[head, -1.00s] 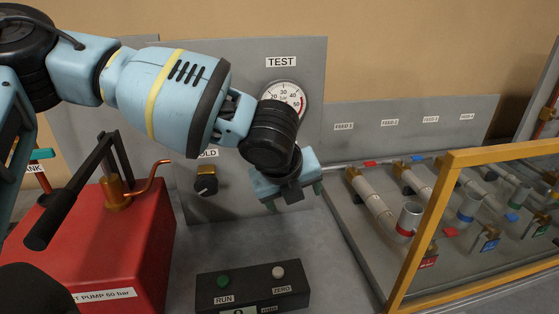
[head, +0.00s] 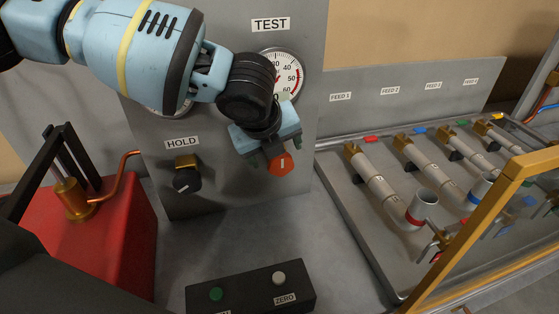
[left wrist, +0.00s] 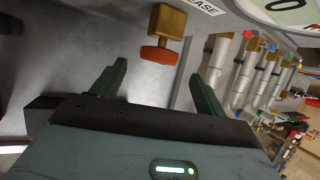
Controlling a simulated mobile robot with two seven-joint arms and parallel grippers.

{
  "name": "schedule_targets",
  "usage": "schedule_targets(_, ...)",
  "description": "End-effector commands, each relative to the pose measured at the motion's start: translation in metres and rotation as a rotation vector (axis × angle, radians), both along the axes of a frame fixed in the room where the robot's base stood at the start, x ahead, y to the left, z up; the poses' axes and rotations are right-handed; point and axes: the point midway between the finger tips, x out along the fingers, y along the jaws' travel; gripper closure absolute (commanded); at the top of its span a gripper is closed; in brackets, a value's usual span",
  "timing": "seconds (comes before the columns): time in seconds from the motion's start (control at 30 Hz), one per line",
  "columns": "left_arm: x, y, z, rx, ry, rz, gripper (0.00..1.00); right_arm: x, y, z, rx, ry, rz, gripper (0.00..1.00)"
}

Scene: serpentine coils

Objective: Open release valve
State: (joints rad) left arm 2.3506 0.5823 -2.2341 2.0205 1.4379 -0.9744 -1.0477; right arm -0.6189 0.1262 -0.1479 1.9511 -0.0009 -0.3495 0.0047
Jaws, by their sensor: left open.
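The release valve has a red-orange knob (head: 280,166) low on the grey panel, under the TEST gauge. In the left wrist view its knob (left wrist: 159,55) sits on a brass body (left wrist: 168,22), beside a label partly reading "EASE". My left gripper (head: 275,157) is in front of the panel at the knob, partly covering the valve in the head view. Its dark green fingers are apart and empty in the left wrist view (left wrist: 158,74). The knob lies ahead of the gap between them, apart from both fingers. My right gripper is not in view.
The HOLD valve (head: 187,180) with a black knob is left of the gripper. A red pump (head: 110,235) stands at left. A button box (head: 250,290) sits below. Pipe coils (head: 375,185) and a yellow frame (head: 455,235) are at right.

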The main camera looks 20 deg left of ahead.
Motion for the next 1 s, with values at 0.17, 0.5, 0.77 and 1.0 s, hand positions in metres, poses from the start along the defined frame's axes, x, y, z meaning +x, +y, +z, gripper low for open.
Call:
schedule_targets(0.17, 0.013, 0.0, -0.025, 0.002, 0.003, 0.001, 0.26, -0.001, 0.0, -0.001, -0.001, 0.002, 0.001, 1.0)
schedule_targets(0.5, 0.031, -0.001, -0.057, 0.001, 0.001, 0.0, 0.26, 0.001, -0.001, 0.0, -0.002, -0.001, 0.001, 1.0)
schedule_targets(0.77, 0.033, -0.001, -0.061, 0.0, 0.0, 0.0, 0.26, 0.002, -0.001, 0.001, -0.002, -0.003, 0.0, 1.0)
schedule_targets(1.0, 0.033, -0.001, -0.061, 0.0, 0.0, 0.0, 0.47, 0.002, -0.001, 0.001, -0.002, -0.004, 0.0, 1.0)
